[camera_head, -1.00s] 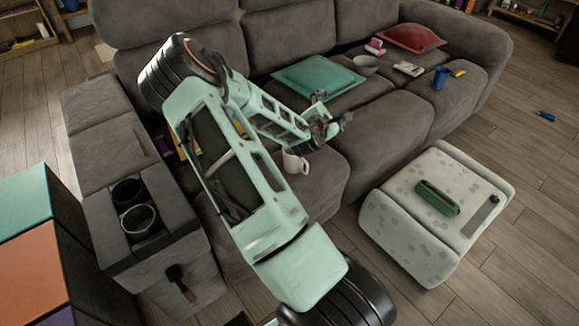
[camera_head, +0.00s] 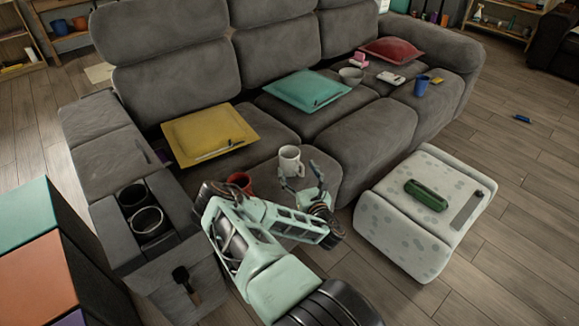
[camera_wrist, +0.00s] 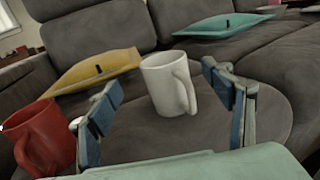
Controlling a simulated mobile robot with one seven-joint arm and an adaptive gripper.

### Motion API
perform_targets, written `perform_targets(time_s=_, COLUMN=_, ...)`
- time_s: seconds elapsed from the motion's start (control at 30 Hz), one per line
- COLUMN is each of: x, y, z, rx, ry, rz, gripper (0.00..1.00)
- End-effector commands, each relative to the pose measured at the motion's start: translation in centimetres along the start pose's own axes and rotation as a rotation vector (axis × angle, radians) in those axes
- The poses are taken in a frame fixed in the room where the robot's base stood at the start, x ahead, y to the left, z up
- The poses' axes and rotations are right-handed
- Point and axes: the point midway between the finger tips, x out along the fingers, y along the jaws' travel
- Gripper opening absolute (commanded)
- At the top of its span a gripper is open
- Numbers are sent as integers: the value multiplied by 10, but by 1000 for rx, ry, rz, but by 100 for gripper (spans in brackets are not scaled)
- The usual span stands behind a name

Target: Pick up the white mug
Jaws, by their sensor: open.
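The white mug (camera_head: 290,161) stands upright on the front of the grey sofa seat. In the wrist view the white mug (camera_wrist: 168,84) shows between my two fingers, a little beyond their tips, with its handle on the right side. My gripper (camera_head: 305,176) is open and empty, close to the mug on its near right side. In the wrist view my gripper (camera_wrist: 165,105) has its blue-padded fingers spread wide on either side of the mug. I cannot tell whether either finger touches it.
A red mug (camera_head: 240,182) stands left of the white one, and in the wrist view the red mug (camera_wrist: 45,138) is just outside my left finger. A yellow cushion (camera_head: 208,134) and a teal cushion (camera_head: 305,90) lie behind. A pale ottoman (camera_head: 400,235) stands at right.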

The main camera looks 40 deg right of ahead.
Motion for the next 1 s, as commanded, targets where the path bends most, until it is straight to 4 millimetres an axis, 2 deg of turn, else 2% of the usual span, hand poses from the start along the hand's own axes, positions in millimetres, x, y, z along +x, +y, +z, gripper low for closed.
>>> perform_targets(time_s=0.1, x=21, y=0, z=0, rx=3, ry=-3, rz=0, gripper=74)
perform_targets(time_s=0.37, x=44, y=-1, z=0, rx=2, ry=-1, rz=-2, gripper=74)
perform_targets(time_s=0.63, x=82, y=-4, z=-2, rx=3, ry=-2, rz=-1, gripper=74)
perform_targets(time_s=0.77, x=90, y=-4, z=-2, rx=2, ry=0, rz=-1, gripper=74)
perform_targets(time_s=0.97, x=90, y=-4, z=-1, rx=2, ry=1, rz=-1, gripper=74)
perform_targets(time_s=1.0, x=90, y=-4, z=-1, rx=2, ry=1, rz=-1, gripper=69)
